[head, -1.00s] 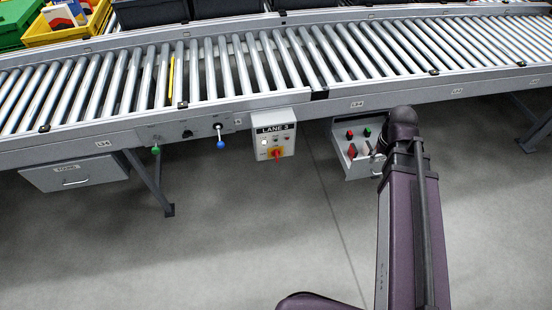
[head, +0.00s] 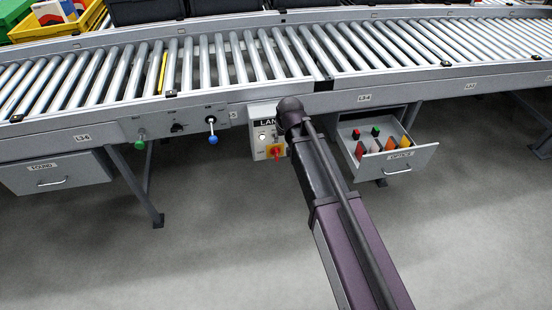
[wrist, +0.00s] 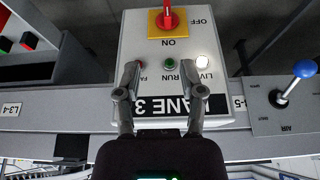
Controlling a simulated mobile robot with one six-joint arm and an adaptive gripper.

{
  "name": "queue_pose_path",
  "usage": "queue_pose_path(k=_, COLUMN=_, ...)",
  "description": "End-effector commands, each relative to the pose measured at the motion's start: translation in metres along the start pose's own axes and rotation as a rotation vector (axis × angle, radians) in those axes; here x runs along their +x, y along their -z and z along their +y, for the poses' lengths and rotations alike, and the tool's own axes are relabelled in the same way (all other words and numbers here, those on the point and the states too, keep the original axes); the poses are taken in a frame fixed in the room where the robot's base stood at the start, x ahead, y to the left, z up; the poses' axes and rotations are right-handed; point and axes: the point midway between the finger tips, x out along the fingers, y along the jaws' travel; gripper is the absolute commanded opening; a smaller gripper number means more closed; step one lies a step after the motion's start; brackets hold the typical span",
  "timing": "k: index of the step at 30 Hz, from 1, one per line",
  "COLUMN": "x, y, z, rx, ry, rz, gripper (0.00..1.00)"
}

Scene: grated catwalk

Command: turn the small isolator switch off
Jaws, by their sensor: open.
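The isolator switch has a red handle (head: 277,151) on a yellow plate on the grey LANE 3 box (head: 254,112), under the conveyor. In the upside-down wrist view, the red handle (wrist: 168,14) stands upright in the picture on the yellow plate (wrist: 182,30), in line with the ON label; OFF is to its right. The white LIVE lamp (wrist: 202,62) is lit. My gripper (wrist: 166,78) is open and empty, its fingers in front of the box near the lamp row, apart from the handle. In the head view my arm hides the gripper and part of the box.
A blue-knobbed AIR lever (wrist: 305,68) is right of the box in the wrist view. A green knob (head: 140,142) and a black knob (head: 177,127) sit farther left in the head view. An open drawer (head: 412,160) holding coloured items juts out right of the box.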

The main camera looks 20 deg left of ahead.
Motion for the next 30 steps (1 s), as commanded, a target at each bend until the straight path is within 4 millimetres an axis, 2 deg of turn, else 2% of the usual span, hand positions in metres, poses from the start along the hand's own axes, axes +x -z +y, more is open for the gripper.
queue_pose_path(k=4, x=0.007, y=0.004, z=-0.011, rx=-0.013, ry=0.006, rz=0.010, gripper=0.51)
queue_pose_path(k=20, x=0.010, y=0.004, z=-0.013, rx=-0.015, ry=0.006, rz=0.010, gripper=0.51)
queue_pose_path(k=30, x=0.030, y=0.003, z=-0.013, rx=-0.015, ry=0.006, rz=0.010, gripper=0.51)
